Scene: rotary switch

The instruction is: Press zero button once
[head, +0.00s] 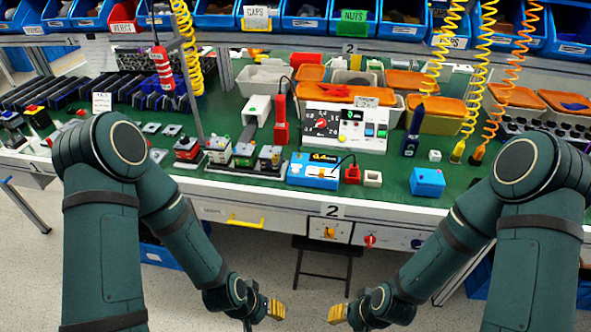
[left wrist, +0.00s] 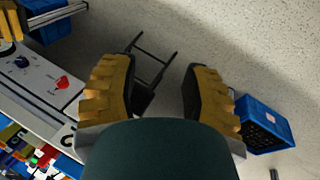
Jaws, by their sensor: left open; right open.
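A white control box (head: 345,127) stands on the green workbench (head: 225,185), with a dark panel, a red knob and several coloured buttons. A blue device (head: 314,171) with a yellow display sits in front of it, near the bench's front edge. Labels on the buttons are too small to read, so I cannot tell which one is zero. My left gripper (head: 275,308) is open and empty, low in front of the bench; its spread yellow fingers show in the left wrist view (left wrist: 158,97). My right gripper (head: 338,313) is open and empty beside it, also below bench height.
The bench's front panel (head: 395,238) carries a red knob (head: 370,240) and other controls. A dark stool (head: 325,260) stands under the bench. Coiled yellow and orange hoses hang above. Blue bins line the back shelf. A blue crate (left wrist: 265,122) is on the floor.

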